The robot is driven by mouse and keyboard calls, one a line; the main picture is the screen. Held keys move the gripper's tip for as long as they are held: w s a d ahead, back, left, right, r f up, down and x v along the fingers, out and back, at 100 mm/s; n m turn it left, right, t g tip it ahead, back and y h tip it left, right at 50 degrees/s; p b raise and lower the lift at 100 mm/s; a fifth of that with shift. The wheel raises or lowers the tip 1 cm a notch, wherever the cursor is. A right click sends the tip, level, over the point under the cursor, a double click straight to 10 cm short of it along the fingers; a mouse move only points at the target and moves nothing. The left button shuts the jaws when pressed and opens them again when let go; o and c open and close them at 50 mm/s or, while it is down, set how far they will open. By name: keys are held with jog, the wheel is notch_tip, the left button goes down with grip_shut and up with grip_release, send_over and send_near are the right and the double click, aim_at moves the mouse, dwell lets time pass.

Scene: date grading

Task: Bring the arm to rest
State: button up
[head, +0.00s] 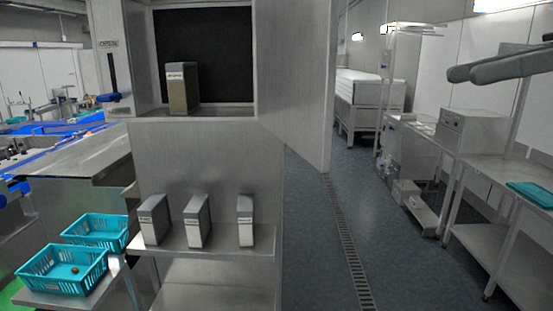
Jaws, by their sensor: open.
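My gripper is not in view, so I cannot see where it is or whether it touches anything. Grey rounded links reach in from the upper right edge; I cannot tell whether they are part of my arm.
A cabinet (215,113) stands open, its door (298,80) swung right, a box (182,88) inside. Below, three grey boxes stand on a shelf (172,247). Two teal crates (60,291) (97,222) sit left; the front one holds a brown item (75,269). The grey floor (310,255) is clear.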

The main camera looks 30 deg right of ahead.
jog(key=w+a+f+m+h+b, duration=0.1)
jog(key=w+a+f+m+h, duration=0.25)
jog(key=a+f, duration=0.45)
jog(key=w+a+f+m+h+b, duration=0.15)
jog(key=w+a+f+h, duration=0.35)
jog(key=a, duration=0.5)
notch_tip(320, 180, down, 25)
jog(key=w+a+m+g+h+b, duration=0.1)
jog(key=w+m+g+h, duration=0.1)
jog(key=m, duration=0.3)
jog(key=shift+f+g+h+b, duration=0.2)
jog(key=shift+g+h+b, duration=0.2)
jog(key=shift+h, duration=0.45)
jog(key=shift+w+d, duration=0.1)
